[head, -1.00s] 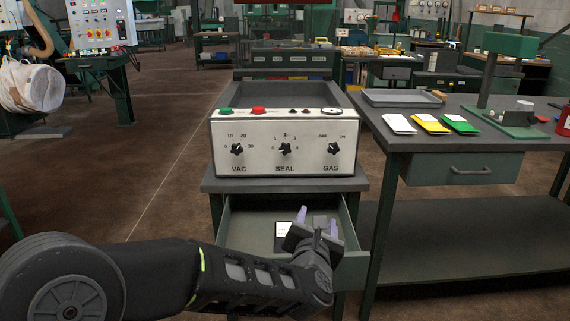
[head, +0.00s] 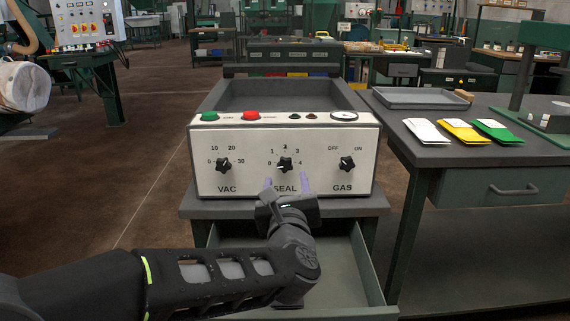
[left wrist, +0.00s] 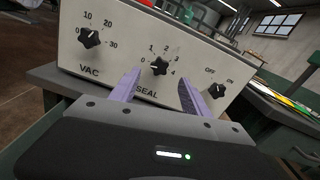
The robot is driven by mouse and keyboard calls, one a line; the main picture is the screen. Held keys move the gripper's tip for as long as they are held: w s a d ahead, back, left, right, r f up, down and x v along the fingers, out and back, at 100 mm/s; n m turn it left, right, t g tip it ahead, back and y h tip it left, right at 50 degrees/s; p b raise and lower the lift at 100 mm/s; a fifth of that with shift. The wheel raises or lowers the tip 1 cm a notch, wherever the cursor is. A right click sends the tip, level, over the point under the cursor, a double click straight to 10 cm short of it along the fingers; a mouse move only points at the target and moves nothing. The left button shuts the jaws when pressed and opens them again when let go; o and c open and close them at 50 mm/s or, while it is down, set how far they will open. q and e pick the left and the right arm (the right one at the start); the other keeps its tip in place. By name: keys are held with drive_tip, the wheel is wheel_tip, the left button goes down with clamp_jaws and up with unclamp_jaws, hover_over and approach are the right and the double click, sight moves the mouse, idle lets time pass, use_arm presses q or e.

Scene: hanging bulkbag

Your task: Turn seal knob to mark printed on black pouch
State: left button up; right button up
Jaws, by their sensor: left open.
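The seal knob (head: 285,164) is a black star-shaped knob in the middle of the white control panel (head: 259,185), with a scale from 0 to 4 around it. It also shows in the left wrist view (left wrist: 160,65), between and beyond the fingers. My left gripper (head: 286,184) is open and empty, just below and in front of the knob, its purple fingers pointing up at the panel and apart from the knob. It also shows in the left wrist view (left wrist: 158,92). I cannot pick out a black pouch. My right gripper is not in view.
The vac knob (head: 223,164) and gas knob (head: 347,163) sit on either side. An open drawer (head: 345,290) juts out below the panel. White, yellow and green pouches (head: 427,131) lie on the right bench, beside a grey tray (head: 420,98).

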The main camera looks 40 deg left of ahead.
sight(285, 165)
use_arm(q)
drive_tip(key=shift+b+x, duration=0.35)
drive_tip(key=shift+x, duration=3.6)
drive_tip(key=shift+c, duration=0.3)
clamp_jaws()
